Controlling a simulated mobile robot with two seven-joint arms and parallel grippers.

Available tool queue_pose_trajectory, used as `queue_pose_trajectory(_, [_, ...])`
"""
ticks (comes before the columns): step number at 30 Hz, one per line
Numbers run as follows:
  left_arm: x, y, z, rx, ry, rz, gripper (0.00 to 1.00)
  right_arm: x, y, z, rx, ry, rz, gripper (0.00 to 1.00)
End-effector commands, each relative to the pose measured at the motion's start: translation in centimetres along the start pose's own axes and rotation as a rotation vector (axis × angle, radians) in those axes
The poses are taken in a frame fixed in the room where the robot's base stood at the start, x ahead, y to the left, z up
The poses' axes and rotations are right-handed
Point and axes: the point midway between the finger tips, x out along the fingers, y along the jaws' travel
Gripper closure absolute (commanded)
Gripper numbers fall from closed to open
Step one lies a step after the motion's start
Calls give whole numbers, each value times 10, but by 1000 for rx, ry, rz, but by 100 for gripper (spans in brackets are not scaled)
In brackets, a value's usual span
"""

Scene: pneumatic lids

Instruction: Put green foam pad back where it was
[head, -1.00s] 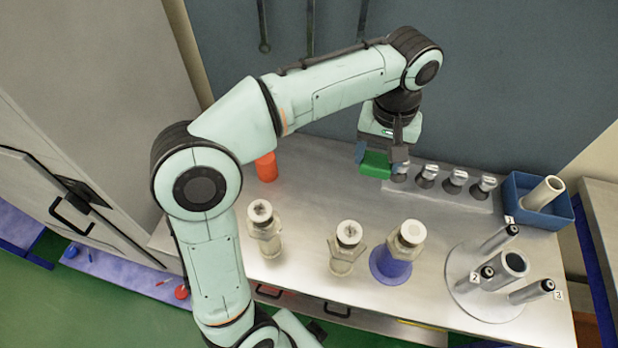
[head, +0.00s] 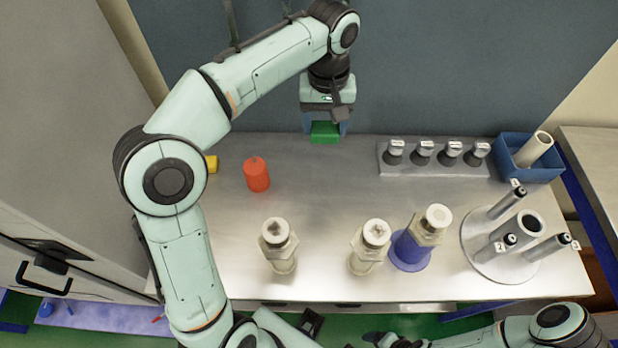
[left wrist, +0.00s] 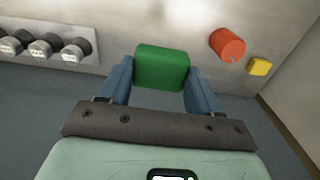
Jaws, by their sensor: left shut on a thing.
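The green foam pad (head: 324,131) is a small block held between the fingers of my left gripper (head: 325,124), near the back edge of the workbench. In the left wrist view the pad (left wrist: 162,67) sits between the two blue fingers of the left gripper (left wrist: 160,85). The left gripper is shut on it. Whether the pad touches the bench cannot be told. Part of my right arm shows at the bottom right of the head view, but its fingertips cannot be made out.
An orange-red cylinder (head: 257,175) and a yellow block (head: 211,164) stand to the left. A rack (head: 433,170) of several small lidded items and a blue bin (head: 536,172) are at the right. Pale fittings (head: 279,246) stand in front. The bench middle is clear.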

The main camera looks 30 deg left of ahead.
Motion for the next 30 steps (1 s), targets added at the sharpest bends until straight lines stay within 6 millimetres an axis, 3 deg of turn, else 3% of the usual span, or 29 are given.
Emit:
queue_pose_trajectory(8, [9,0,-3,-2,-2,1,66,4,2,2,1,-2,1,20])
queue_pose_trajectory(24, [140,-1,-2,-3,-4,-1,66,38,18,14,8,-22,8,20])
queue_pose_trajectory(30, [160,0,-3,-3,0,2,66,40,19,14,8,-23,8,20])
